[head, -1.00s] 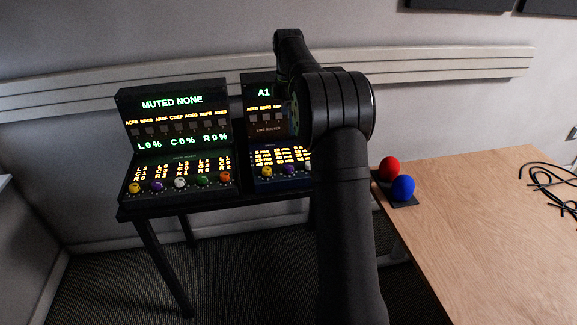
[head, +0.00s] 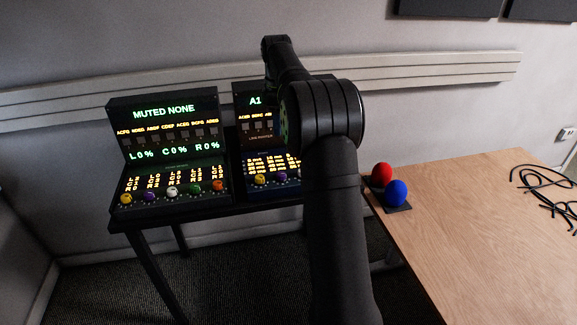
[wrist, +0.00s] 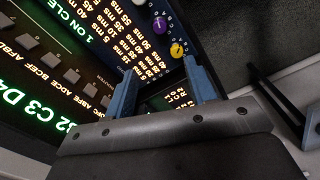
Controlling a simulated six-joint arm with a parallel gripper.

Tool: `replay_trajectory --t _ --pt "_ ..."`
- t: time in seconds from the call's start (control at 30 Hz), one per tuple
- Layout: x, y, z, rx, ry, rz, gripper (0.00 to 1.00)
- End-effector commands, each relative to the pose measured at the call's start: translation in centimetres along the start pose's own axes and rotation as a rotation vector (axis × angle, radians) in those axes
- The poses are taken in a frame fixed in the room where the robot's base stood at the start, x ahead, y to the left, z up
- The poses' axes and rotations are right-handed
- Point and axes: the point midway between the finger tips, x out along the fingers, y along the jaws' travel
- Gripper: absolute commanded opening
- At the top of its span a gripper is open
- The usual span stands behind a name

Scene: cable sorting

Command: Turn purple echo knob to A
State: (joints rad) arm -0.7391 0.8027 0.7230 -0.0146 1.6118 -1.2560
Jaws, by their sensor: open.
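A purple knob (head: 281,175) sits in the bottom knob row of the right console (head: 268,187), just left of my arm in the head view. It also shows in the wrist view (wrist: 160,24), between a yellow knob (wrist: 176,49) and a white knob (wrist: 138,2), below columns of lit ms values. Its pointer setting is too small to read. My gripper (wrist: 159,68) is open with nothing between its blue fingers. In the wrist picture its fingertips are apart from the purple knob, with the yellow knob nearer. My arm hides the gripper in the head view.
The left console (head: 165,155) has its own knob row, including another purple knob (head: 150,197). Both consoles stand on a dark table (head: 200,213) against the wall. A wooden table (head: 460,230) at right holds a red ball (head: 382,174), a blue ball (head: 397,192) and black cables (head: 540,178).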

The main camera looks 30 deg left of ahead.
Motion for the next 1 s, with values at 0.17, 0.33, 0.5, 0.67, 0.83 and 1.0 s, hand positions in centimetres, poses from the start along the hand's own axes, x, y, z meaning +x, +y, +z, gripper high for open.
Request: replay_trajectory --t 0.17,0.33,0.5,0.67,0.83,1.0 --pt "0.5 -0.2 -0.3 0.361 -0.012 0.012 0.51" --pt "0.9 -0.4 -0.6 0.674 -0.017 0.026 0.51" --pt "1.1 -0.5 -0.7 0.87 -0.019 0.036 0.51" --pt "1.5 -0.5 -0.7 0.933 -0.02 0.039 0.51" --pt "3.5 -0.5 -0.6 0.935 -0.022 0.037 0.51" --pt "7.1 -0.4 -0.5 0.935 -0.023 0.036 0.51"
